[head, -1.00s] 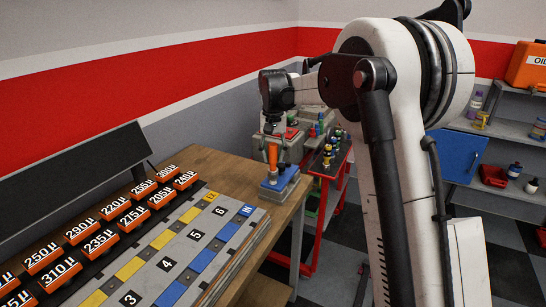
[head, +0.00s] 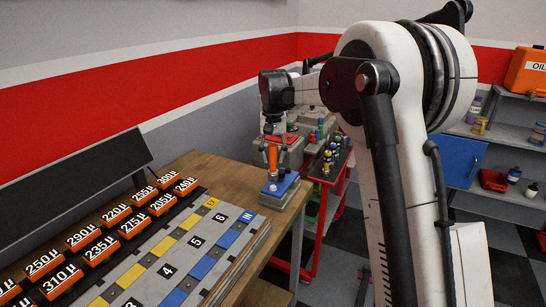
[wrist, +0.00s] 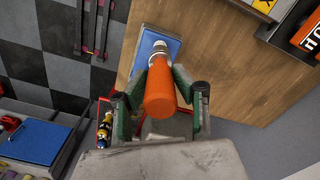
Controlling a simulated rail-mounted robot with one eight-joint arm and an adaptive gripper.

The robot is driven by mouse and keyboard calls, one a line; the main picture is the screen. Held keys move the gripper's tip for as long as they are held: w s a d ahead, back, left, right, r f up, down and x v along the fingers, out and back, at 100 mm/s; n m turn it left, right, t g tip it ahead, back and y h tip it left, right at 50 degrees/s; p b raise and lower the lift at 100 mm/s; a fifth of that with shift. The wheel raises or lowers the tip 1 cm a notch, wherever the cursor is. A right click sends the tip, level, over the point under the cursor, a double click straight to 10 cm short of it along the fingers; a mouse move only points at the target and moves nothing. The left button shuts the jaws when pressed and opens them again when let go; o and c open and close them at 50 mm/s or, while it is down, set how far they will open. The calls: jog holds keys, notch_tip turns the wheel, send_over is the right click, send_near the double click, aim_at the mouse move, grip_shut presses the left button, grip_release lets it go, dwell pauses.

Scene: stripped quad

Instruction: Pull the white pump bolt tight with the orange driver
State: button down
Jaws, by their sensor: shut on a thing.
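My gripper (wrist: 158,95) is shut on the orange driver (wrist: 160,90), its green-edged fingers on either side of the handle. The driver also shows upright in the head view (head: 272,158), below my gripper (head: 272,142). A small blue-topped block (head: 288,185) stands on the wooden bench beneath it. In the wrist view, a pale round piece (wrist: 159,46) shows at the driver's far end, over the blue top (wrist: 145,48). It may be the white pump bolt or the driver's collar. Whether the tip touches the bolt is hidden.
The wooden bench (head: 215,168) carries a numbered board (head: 185,262) and several orange-labelled blocks (head: 135,222) at left. A red cart (head: 328,190) with small bottles stands behind the bench end. A grey machine (head: 312,118) is behind the driver. A blue panel (head: 463,158) and shelves are at right.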

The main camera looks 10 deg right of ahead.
aim_at(273, 145)
jog(key=shift+r+p, duration=1)
jog(key=shift+r, duration=1)
